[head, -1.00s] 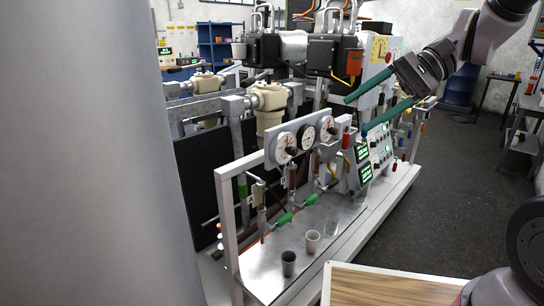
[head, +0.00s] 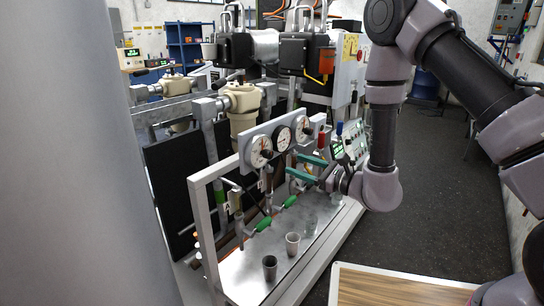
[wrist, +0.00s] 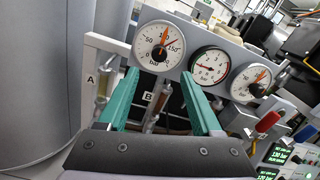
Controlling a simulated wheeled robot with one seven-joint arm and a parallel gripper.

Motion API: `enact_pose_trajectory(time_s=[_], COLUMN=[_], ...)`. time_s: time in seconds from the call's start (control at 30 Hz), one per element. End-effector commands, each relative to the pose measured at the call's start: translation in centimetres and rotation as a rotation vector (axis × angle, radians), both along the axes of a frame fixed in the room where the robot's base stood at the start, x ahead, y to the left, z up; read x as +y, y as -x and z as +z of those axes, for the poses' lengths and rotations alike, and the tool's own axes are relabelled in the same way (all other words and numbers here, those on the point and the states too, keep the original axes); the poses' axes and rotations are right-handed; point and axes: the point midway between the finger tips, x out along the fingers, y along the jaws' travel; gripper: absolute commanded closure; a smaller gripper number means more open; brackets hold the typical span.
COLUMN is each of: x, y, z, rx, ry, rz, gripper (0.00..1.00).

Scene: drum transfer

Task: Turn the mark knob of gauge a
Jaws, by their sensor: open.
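Three round white gauges sit in a row on a grey panel. The leftmost gauge (wrist: 148,52), on the side of the label A (wrist: 91,79), appears to be gauge a; it also shows in the head view (head: 257,158). Its face reads in bar and has an orange-red pointer; a small dark knob (wrist: 157,52) sits near its centre, its details too small to tell. My gripper (wrist: 159,74) has two green fingers, open and empty. In the wrist view the fingertips are below this gauge's face, one to each side. In the head view my gripper (head: 289,164) is in front of the panel, apart from it.
The middle gauge (wrist: 209,67) and right gauge (wrist: 249,84) are close to the right finger. A red handle (wrist: 268,121) and green-lit displays (wrist: 279,155) stand to the right. Two cups, dark (head: 270,268) and grey (head: 292,244), stand on the metal shelf below.

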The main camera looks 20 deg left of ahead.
Motion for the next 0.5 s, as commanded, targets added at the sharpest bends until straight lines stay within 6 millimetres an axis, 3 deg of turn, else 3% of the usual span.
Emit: enact_pose_trajectory(time_s=[0.5], x=[8.1], y=[-3.2], z=[0.1], rx=[-0.002], ry=[-0.002], rz=[0.004], gripper=[0.34])
